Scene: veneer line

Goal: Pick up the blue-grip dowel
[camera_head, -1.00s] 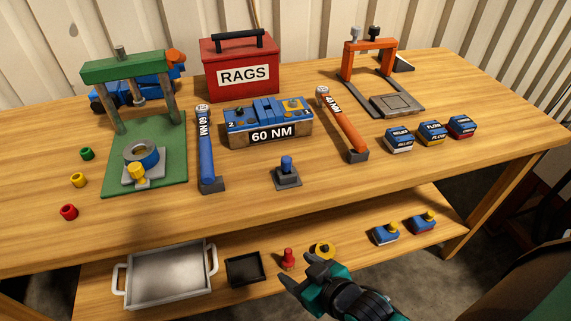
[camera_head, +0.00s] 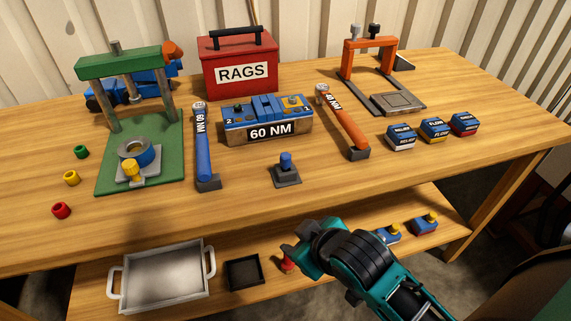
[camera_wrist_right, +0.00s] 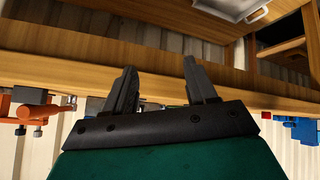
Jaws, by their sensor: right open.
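The blue-grip dowel (camera_head: 286,161) stands upright in a small grey block (camera_head: 286,178) near the front middle of the bench top. My right gripper (camera_head: 287,251) is in front of the bench, lower in the picture than the dowel and apart from it. In the right wrist view its two fingers (camera_wrist_right: 158,78) are spread with nothing between them. The dowel cannot be made out in the right wrist view. My left gripper is in neither view.
The bench front edge (camera_head: 230,232) lies between my right gripper and the dowel. A blue-handled wrench (camera_head: 204,150) and the 60 NM block (camera_head: 268,130) stand nearby. On the lower shelf are a metal tray (camera_head: 160,280), a black tray (camera_head: 244,273) and a partly hidden red piece (camera_head: 287,264).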

